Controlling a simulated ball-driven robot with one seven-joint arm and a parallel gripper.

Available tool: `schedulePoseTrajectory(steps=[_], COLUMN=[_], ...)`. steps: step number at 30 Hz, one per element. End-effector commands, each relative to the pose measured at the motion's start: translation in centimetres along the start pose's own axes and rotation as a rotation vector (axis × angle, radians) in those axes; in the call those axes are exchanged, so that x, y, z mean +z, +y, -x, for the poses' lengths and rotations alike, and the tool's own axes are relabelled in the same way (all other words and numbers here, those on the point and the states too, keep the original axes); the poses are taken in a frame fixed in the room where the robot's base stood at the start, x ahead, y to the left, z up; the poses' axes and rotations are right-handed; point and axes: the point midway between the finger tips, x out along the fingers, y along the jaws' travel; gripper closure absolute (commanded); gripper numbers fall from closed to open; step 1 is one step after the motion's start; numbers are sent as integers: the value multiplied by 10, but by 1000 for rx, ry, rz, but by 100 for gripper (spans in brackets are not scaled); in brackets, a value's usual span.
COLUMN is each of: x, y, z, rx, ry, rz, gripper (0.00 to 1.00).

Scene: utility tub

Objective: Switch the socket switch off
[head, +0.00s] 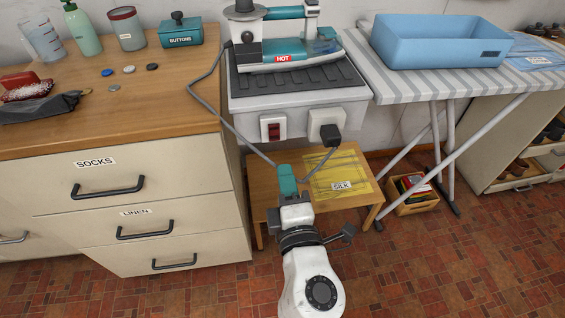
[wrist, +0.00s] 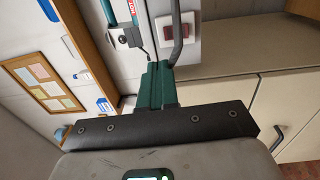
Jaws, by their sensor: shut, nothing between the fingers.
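The socket switch (head: 273,129) is a red rocker in a white plate on the front of the pale box under the iron. It also shows in the wrist view as a red rocker (wrist: 174,29), beyond my fingertips. Which side of the rocker is pressed in cannot be told. My gripper (head: 287,175) has teal fingers that are closed together and empty. In the head view it is below the switch and a little to its right, apart from it. The closed fingers (wrist: 157,75) also show in the wrist view.
A black plug (head: 330,135) sits in the socket right of the switch. Its grey cord (head: 207,90) loops beside the box. The iron (head: 290,50) marked HOT stands above. The drawer cabinet (head: 190,160) is left; a low wooden table (head: 262,190) with yellow silk (head: 350,170) is below.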

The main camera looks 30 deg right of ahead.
Motion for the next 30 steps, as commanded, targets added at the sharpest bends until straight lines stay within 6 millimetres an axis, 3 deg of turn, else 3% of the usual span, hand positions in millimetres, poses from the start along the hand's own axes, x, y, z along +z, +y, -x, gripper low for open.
schedulePoseTrajectory(steps=[6,24,27,30], x=[0,2,19,58], y=[3,2,-5,-25], z=[17,18,16,14], rx=[0,-4,-43,-140], ry=[0,-6,-54,-167], rz=[-1,-6,-56,-176], gripper=[100,100,100,100])
